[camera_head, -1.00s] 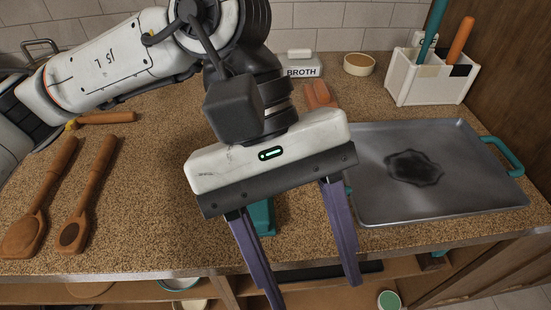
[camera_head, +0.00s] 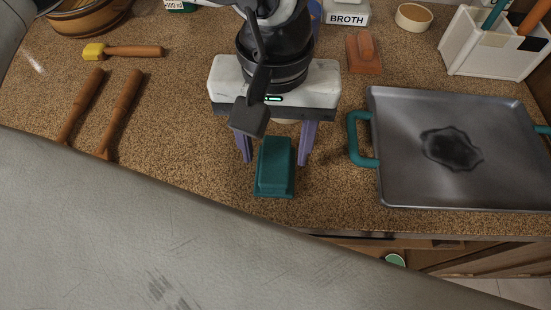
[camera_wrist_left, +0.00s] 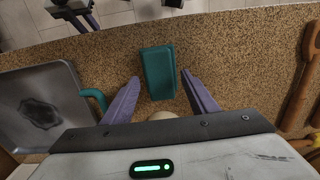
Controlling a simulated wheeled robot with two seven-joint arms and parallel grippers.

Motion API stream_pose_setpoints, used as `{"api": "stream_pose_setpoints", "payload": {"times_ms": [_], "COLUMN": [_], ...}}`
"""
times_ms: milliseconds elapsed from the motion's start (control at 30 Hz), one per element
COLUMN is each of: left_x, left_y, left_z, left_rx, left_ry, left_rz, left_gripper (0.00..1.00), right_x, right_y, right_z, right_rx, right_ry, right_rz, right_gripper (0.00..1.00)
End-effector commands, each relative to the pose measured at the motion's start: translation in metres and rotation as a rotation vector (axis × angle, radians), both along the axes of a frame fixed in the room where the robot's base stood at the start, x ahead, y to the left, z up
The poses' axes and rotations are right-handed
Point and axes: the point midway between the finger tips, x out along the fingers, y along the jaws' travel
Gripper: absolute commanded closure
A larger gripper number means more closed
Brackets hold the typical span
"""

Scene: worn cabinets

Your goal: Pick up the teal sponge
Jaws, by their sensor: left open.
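The teal sponge (camera_head: 274,168) lies flat on the speckled counter near its front edge, lengthwise toward the edge. My left gripper (camera_head: 275,160) is open and comes down from the far side, with its two purple fingers on either side of the sponge's far part. In the left wrist view the sponge (camera_wrist_left: 158,72) sits between and beyond the fingertips of the left gripper (camera_wrist_left: 161,78). A gap shows on each side, so the fingers do not grip it. Whether the fingertips touch the counter I cannot tell.
A metal tray (camera_head: 400,190) with teal handles lies right of the sponge. A terracotta block (camera_head: 364,55), a broth box (camera_head: 347,14) and a white utensil holder (camera_head: 485,50) stand behind. Wooden spoons (camera_head: 122,108) and a brush (camera_head: 125,51) lie left. My grey body part covers the lower left.

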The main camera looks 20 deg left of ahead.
Motion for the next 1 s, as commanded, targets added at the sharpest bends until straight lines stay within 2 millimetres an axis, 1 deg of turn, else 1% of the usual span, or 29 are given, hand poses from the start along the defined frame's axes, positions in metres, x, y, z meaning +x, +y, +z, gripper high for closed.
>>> {"api": "stream_pose_setpoints", "payload": {"times_ms": [33,100,200,433,667,900,1000], "left_x": [-0.001,-0.001,-0.001,0.0,0.0,0.0,0.001], "left_y": [0.0,0.0,0.0,0.0,0.0,0.0,0.0], "left_z": [-0.007,-0.016,-0.023,-0.025,-0.025,-0.023,-0.016], "left_rx": [0.002,0.001,-0.001,-0.001,-0.001,-0.001,-0.001], "left_ry": [0.005,0.003,0.002,0.001,0.001,0.0,-0.003], "left_rz": [0.0,0.0,-0.001,-0.001,-0.001,0.0,0.0], "left_gripper": [0.47,0.47,0.47,0.47,0.86,0.86,0.86], "right_x": [0.0,0.0,0.0,0.001,0.001,0.001,0.001], "right_y": [0.0,0.0,0.0,0.0,0.0,0.0,0.0], "right_z": [0.004,0.004,0.005,0.005,0.005,0.005,0.004], "right_rx": [0.0,0.0,0.0,0.0,0.0,0.0,0.0], "right_ry": [0.0,-0.001,-0.001,-0.002,-0.003,-0.004,-0.004], "right_rz": [0.0,0.0,0.0,0.001,0.0,0.0,0.0], "right_gripper": [0.69,0.69,0.69,0.69,0.69,0.69,0.69]}}
